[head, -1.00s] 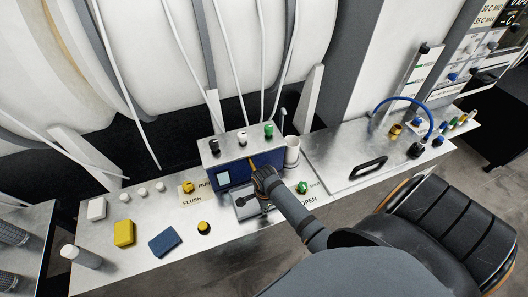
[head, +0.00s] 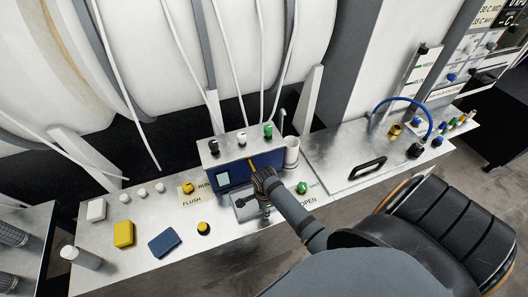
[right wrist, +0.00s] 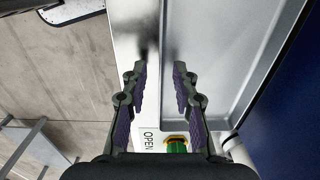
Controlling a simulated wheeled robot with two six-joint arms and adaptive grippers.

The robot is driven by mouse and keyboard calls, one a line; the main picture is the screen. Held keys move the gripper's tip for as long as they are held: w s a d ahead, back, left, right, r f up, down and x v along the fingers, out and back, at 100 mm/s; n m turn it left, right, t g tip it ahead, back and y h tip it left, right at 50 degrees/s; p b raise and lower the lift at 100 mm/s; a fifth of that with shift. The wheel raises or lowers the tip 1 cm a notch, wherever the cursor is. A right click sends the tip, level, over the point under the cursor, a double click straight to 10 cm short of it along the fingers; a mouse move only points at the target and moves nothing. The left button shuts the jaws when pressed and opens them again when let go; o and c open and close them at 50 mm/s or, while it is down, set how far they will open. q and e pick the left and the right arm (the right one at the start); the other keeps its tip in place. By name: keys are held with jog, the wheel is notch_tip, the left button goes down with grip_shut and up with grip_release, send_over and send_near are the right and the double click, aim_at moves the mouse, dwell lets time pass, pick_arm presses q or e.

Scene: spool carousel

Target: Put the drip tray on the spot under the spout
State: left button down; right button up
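The drip tray appears to be the grey shallow tray with a raised rim in the right wrist view (right wrist: 232,62), filling much of the right half. In the head view a grey piece of it (head: 246,211) shows in front of the blue-fronted box, partly hidden by my right gripper (head: 252,204). In the right wrist view my right gripper (right wrist: 158,82) is open, its fingers apart on either side of the tray's near edge. I cannot tell whether they touch it. The spout and the spot under it are not clearly distinguishable. My left gripper is not in view.
The blue-fronted box (head: 240,168) stands behind the gripper, with a white cylinder (head: 291,152) beside it. A green knob (head: 302,187) is close to my right forearm.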

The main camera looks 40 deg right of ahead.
notch_tip(320, 180, up, 11)
jog(key=b, duration=0.2)
jog(key=shift+s+r, duration=0.15)
jog(key=shift+r, duration=0.05)
